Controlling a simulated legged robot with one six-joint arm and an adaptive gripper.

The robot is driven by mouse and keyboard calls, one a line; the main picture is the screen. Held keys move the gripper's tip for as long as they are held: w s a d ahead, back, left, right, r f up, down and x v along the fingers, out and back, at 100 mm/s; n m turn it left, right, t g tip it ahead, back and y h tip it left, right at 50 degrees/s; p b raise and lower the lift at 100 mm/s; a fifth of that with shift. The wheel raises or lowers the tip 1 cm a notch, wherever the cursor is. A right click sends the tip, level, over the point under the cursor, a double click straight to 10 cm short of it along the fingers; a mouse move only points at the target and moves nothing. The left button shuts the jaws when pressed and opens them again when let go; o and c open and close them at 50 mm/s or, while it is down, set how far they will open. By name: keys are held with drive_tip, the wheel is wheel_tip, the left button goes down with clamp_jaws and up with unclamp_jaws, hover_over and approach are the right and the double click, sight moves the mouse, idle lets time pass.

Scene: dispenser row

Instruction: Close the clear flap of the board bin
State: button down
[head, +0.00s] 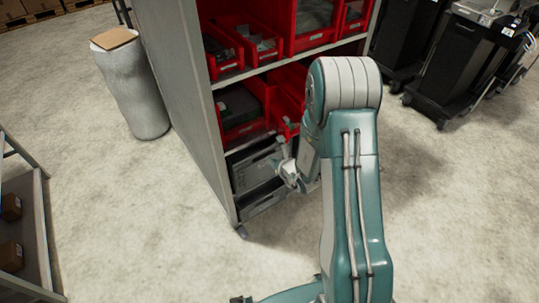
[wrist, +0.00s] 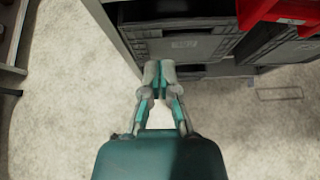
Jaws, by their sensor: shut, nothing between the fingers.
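A shelf rack holds red bins in the head view. One middle-row red bin (head: 243,113) has a dark item in it; I cannot tell if this is the board bin. An upper red bin (head: 299,42) has a greyish, see-through-looking front panel (head: 313,16), perhaps a clear flap; whether it is open is unclear. My gripper (head: 288,172) is low in front of the rack, below the red bins, by the grey crates. In the wrist view my gripper (wrist: 160,72) has its fingertips together with nothing between them. My arm hides part of the middle row.
Grey crates (head: 255,170) fill the rack's bottom level and also show in the wrist view (wrist: 185,44). A red bin corner (wrist: 280,12) juts out there. A wrapped drum (head: 133,90) stands left, dark carts (head: 450,60) right. Floor in front is clear.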

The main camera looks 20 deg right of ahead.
sight(252, 134)
drive_tip(key=x, duration=0.8)
drive_tip(key=r, duration=0.4)
drive_tip(key=shift+w+a, duration=0.2)
drive_tip(key=shift+w, duration=0.2)
drive_tip(key=shift+d+r, duration=0.1)
drive_tip(key=shift+d, duration=0.05)
